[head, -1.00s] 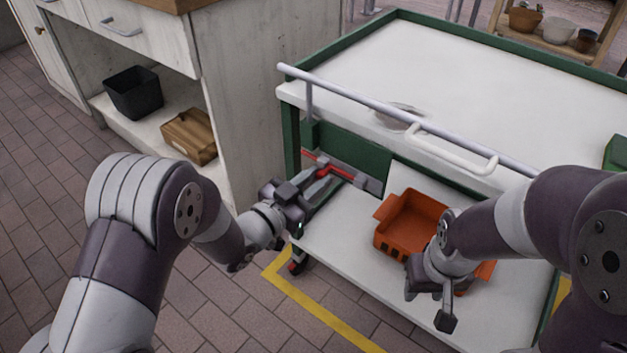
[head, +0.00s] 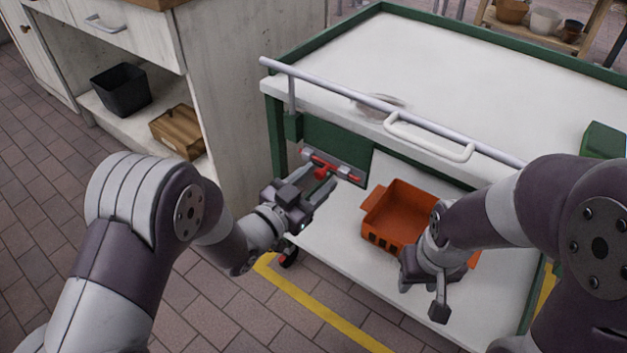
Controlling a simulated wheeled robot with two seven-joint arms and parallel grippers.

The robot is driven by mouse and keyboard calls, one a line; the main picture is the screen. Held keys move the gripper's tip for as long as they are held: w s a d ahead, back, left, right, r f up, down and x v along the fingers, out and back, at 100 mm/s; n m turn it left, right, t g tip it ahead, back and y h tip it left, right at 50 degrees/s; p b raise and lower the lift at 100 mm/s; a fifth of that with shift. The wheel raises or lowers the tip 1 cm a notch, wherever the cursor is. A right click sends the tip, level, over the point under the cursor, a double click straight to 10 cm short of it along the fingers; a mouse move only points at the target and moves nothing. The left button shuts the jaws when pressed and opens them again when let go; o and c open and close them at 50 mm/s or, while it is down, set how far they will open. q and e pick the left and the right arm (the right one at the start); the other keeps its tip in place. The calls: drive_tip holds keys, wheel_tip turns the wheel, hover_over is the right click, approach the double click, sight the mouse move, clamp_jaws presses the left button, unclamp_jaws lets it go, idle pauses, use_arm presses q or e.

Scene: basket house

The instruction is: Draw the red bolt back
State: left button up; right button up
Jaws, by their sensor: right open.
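The red bolt (head: 343,170) is a thin red bar with a red knob (head: 321,173). It lies along a grey mount (head: 352,178) on the green panel (head: 330,140) under the cart's top. My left gripper (head: 322,186) points at the bolt, with its fingertips close below the knob. Whether they touch the knob or are closed around it I cannot make out. My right gripper (head: 420,296) is open and empty, low in front of the orange crate (head: 393,238), and hides part of it.
The cart has a white top (head: 440,75), a grey rail (head: 340,88) and a white handle (head: 430,142) above the bolt. The crate stands on the lower shelf (head: 340,262). A cabinet (head: 245,80) stands left of the cart. A green box (head: 604,140) sits on top at the right.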

use_arm(q)
drive_tip(key=shift+a, duration=0.1)
drive_tip(key=shift+s+a+r+p, duration=0.15)
drive_tip(key=shift+s+a+p, duration=0.1)
drive_tip(key=shift+s+p, duration=0.1)
drive_tip(key=p+v, duration=0.3)
drive_tip(key=v, duration=0.8)
drive_tip(key=shift+s+a, duration=0.15)
drive_tip(key=shift+s, duration=0.2)
